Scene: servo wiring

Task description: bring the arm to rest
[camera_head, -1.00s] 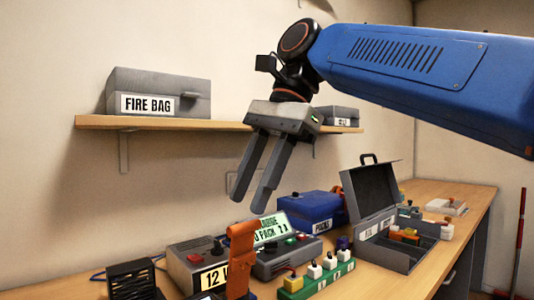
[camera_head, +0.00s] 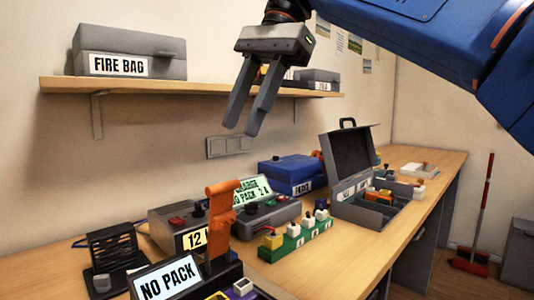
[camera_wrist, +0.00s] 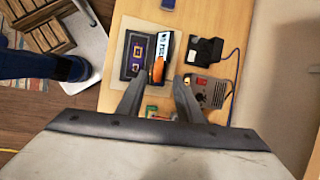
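My gripper (camera_head: 242,129) hangs from my blue arm, fingers pointing down, in the upper middle of the head view. It is in the air above the bench, in front of the shelf and wall. In the wrist view my gripper (camera_wrist: 159,79) shows its two fingers spread apart with nothing held between them. It appears clear of everything on the bench below.
The bench (camera_head: 330,262) holds a NO PACK display (camera_head: 166,280), an orange upright part (camera_head: 219,212), a charger (camera_head: 268,216), a green block (camera_head: 297,242), a blue box (camera_head: 291,174) and an open grey case (camera_head: 350,158). The shelf (camera_head: 180,88) carries a FIRE BAG box (camera_head: 130,52).

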